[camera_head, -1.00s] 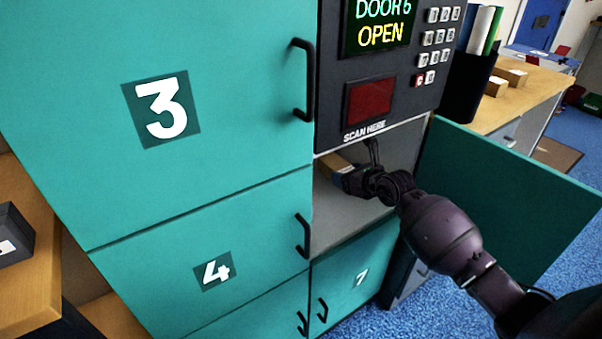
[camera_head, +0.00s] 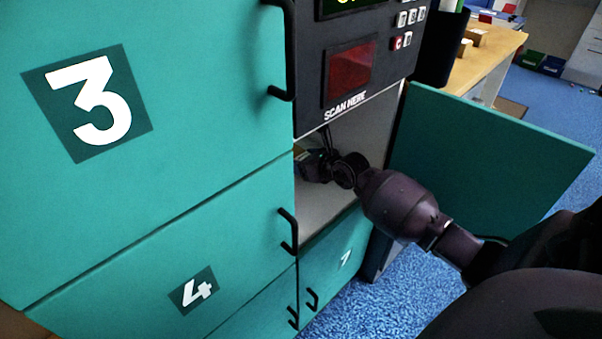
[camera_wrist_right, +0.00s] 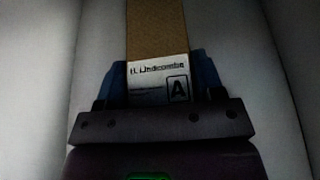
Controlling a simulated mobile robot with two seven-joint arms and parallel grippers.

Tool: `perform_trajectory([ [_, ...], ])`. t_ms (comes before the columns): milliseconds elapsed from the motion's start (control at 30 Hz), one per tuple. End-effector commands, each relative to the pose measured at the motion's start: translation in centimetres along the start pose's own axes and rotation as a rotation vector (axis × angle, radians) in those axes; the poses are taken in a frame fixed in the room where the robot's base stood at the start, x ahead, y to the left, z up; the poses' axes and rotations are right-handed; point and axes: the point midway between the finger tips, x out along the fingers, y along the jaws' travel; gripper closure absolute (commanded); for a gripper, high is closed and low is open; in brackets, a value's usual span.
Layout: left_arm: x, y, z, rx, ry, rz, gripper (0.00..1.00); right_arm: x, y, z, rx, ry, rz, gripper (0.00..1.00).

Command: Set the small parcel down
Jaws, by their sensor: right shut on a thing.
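The small parcel (camera_wrist_right: 157,30) is brown with a white label (camera_wrist_right: 158,78) that bears a letter A, seen in the right wrist view. My right gripper (camera_wrist_right: 158,85) is shut on it, one finger on each side. In the head view the right gripper (camera_head: 318,162) is inside the open locker compartment (camera_head: 335,195), and only a small part of the parcel (camera_head: 302,150) shows there. Whether the parcel touches the compartment floor cannot be told. My left gripper is not in view.
Closed door 3 (camera_head: 200,90), door 4 (camera_head: 235,250) and door 7 (camera_head: 335,262) surround the compartment, with black handles sticking out. The scanner panel (camera_head: 350,70) is just above the opening.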

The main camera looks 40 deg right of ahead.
Motion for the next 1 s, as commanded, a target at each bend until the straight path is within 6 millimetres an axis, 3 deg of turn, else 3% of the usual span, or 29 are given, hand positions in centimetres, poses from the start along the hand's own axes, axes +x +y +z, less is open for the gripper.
perform_trajectory([
  [33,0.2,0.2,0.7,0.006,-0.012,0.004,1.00,0.4,0.0,-1.4,0.000,0.010,0.000,0.68],
  [200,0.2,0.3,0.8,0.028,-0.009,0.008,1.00,1.4,0.0,-3.8,0.000,0.011,0.001,0.68],
  [433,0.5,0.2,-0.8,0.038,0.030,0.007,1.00,1.4,0.0,-3.5,0.000,0.000,0.001,0.68],
  [667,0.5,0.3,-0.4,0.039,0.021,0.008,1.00,1.6,0.0,-3.9,0.000,0.001,0.000,0.68],
  [700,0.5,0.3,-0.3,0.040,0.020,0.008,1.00,1.6,0.0,-4.0,0.000,0.003,0.000,0.37],
  [867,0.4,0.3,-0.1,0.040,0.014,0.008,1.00,1.6,0.0,-3.9,0.000,0.002,0.000,0.13],
  [1000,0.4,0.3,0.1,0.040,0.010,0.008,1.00,1.6,0.0,-3.9,0.000,0.003,0.000,0.13],
])
